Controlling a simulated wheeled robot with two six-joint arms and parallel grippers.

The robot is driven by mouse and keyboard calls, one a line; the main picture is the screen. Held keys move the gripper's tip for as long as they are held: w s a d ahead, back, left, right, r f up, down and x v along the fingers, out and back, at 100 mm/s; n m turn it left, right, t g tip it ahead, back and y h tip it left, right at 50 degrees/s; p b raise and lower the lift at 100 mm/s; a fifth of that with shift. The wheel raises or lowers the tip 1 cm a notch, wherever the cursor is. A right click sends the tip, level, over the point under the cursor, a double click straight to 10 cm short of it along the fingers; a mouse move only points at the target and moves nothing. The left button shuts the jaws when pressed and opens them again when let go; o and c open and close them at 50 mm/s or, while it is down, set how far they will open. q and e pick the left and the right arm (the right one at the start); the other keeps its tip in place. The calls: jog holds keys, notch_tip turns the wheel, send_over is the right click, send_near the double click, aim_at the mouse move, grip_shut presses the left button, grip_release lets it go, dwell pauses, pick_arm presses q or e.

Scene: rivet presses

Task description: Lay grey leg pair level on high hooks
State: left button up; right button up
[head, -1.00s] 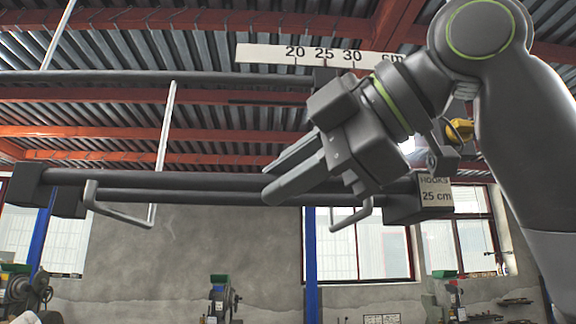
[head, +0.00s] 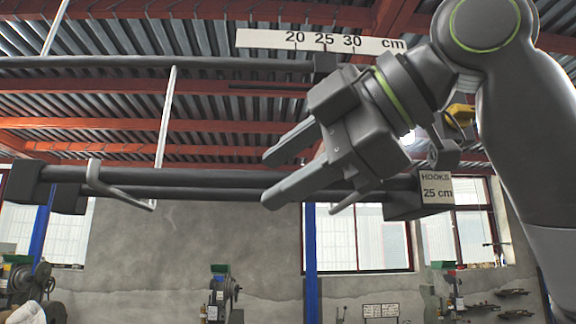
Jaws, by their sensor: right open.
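The grey leg pair (head: 225,180) shows as two dark bars with blocks at their ends. It runs roughly level across the view, over the left hook (head: 140,203) and the right hook (head: 350,203). Contact with the hooks is hard to judge. The right hook is partly hidden by my right gripper (head: 278,178). That gripper is open, its fingers apart and in front of the bars near their right part. Whether they touch the bars is unclear. My left gripper does not show.
A dark rail (head: 150,63) with a scale (head: 320,41) marked 20, 25 and 30 cm runs above. A sign (head: 437,189) reading "HOOKS 25 cm" is at the right end. Presses (head: 218,293) stand far below. Space below the bars looks free.

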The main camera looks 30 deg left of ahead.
dwell(0.3)
jog(key=shift+d, duration=0.3)
jog(key=b+v, duration=0.3)
jog(key=v, duration=1.4)
jog(key=shift+b, duration=0.4)
jog(key=shift+a+r, duration=0.1)
